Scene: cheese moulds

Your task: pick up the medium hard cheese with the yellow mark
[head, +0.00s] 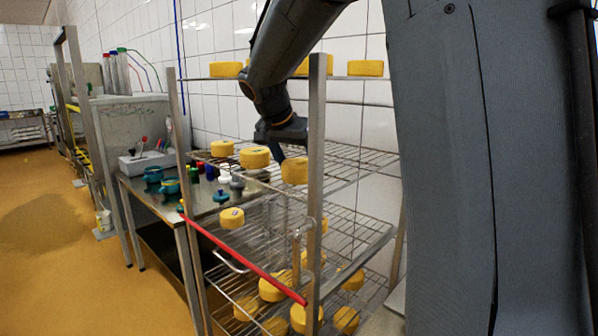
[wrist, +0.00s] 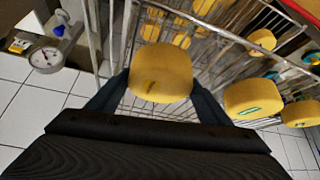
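The cheese with the yellow mark (wrist: 160,72) is a round yellow wheel with a small yellow label on its near side. In the head view, a yellow wheel (head: 294,172) at the near end of the upper wire shelf appears to be the same one. My gripper (wrist: 160,80) reaches it from above, with one finger on each side of the wheel. The fingers are wide apart, and I see no clear grip on it.
A green-marked cheese (wrist: 254,97) sits close beside the right finger, with another wheel (wrist: 300,113) beyond it. The metal rack post (head: 317,180) stands close by. More wheels (head: 270,288) lie on lower shelves. A table (head: 205,205) with small coloured items stands left.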

